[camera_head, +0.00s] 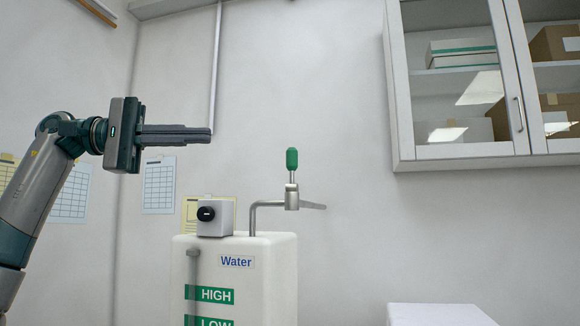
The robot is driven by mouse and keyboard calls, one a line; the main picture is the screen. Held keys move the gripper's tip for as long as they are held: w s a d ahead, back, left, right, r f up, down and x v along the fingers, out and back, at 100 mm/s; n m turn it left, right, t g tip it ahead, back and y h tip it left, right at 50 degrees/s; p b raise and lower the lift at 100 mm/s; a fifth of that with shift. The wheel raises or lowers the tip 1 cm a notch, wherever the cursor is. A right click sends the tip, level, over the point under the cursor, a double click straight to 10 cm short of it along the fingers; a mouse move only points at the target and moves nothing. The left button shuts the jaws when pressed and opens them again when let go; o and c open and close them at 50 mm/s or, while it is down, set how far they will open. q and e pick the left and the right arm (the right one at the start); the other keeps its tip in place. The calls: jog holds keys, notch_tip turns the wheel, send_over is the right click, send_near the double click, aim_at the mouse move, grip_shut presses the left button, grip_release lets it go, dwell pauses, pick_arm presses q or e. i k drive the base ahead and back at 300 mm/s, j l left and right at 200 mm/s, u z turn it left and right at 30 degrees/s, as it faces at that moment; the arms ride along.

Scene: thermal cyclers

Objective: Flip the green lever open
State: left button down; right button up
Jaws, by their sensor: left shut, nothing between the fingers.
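The green lever (292,159) stands upright on a grey metal tap fitting (291,198) above a white water tank (265,285). A bent metal pipe joins the fitting to the tank's top, and a short spout points right. My left gripper (210,134) comes in from the left, held level, with its fingers pointing right. Its fingers are shut with nothing between them. In the picture its tips are to the left of the lever and a little higher, apart from it. My right gripper is not in view.
A small grey box with a black knob (207,214) sits on the tank's top left. A glass-door wall cabinet (403,150) hangs at the upper right. A white box top (435,315) shows at the bottom right. The space between gripper and lever looks clear.

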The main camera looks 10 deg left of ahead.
aim_at(291, 153)
jog(key=i, duration=1)
